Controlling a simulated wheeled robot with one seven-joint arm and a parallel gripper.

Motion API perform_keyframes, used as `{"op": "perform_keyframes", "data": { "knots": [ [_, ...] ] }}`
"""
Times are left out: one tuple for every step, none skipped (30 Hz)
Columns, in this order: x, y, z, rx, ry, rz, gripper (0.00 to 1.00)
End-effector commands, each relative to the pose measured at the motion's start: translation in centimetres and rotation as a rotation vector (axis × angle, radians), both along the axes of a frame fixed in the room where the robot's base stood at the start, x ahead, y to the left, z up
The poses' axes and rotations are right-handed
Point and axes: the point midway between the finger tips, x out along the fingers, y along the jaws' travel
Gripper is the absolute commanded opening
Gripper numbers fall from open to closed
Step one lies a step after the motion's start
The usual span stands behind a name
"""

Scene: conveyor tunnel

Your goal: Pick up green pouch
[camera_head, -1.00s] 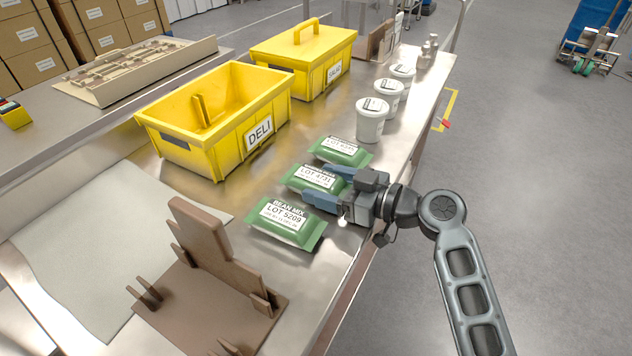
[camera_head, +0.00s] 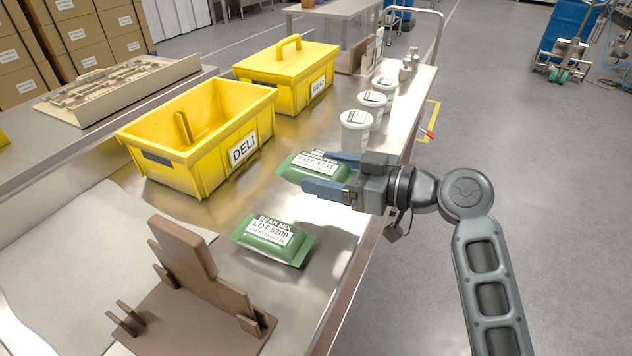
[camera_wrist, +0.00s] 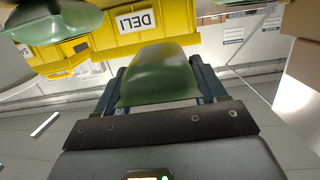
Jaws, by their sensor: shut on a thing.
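My gripper (camera_head: 326,174) is shut on the green pouch labelled LOT 4731 (camera_head: 295,166), one finger on each side. The held pouch appears raised above the metal table. In the wrist view the held pouch (camera_wrist: 160,76) fills the space between the fingers. A second green pouch, BEAN MIX LOT 5209 (camera_head: 272,241), lies flat on the table, nearer and apart from the gripper. Another green pouch (camera_wrist: 52,18) shows at the upper left of the wrist view; in the head view it is mostly or wholly hidden behind the held one.
A yellow open DELI crate (camera_head: 195,170) and a closed yellow box with a handle (camera_head: 270,82) stand behind to the left. Several white tubs (camera_head: 356,135) stand beyond the gripper. A brown stand (camera_head: 190,320) is at the near left. Open floor lies right of the table.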

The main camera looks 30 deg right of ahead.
Motion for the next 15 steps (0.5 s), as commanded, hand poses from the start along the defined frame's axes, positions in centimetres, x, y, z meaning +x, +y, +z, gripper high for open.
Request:
{"op": "perform_keyframes", "data": {
  "knots": [
    [-1.0,-0.8,-0.2,0.001,-0.002,-0.004,0.33],
    [-1.6,-1.3,-0.2,0.001,-0.002,-0.004,0.33],
    [-2.5,-1.9,-0.2,0.0,-0.003,-0.005,0.33],
    [-3.2,-2.4,-0.3,0.0,-0.001,-0.004,0.33],
    [-3.9,-2.9,-0.2,0.001,-0.002,-0.004,0.33],
    [-4.9,-3.6,-0.3,0.0,-0.003,-0.006,0.33],
    [-5.6,-4.1,-0.2,-0.001,-0.003,-0.005,0.33],
    [-6.3,-4.7,-0.3,-0.001,-0.002,-0.005,0.33],
    [-7.3,-5.3,-0.2,-0.001,-0.003,-0.005,0.33],
    [-7.9,-5.8,-0.2,-0.002,-0.004,-0.004,0.33],
    [-8.6,-6.3,-0.2,-0.001,-0.003,-0.004,0.33],
    [-9.3,-6.8,-0.2,-0.002,-0.002,-0.004,0.33],
    [-9.9,-7.2,-0.2,-0.001,-0.003,-0.003,0.33],
    [-10.4,-7.6,-0.1,-0.002,-0.002,-0.004,0.33],
    [-11.1,-8.1,-0.1,0.0,-0.003,-0.004,0.33]
  ]
}}
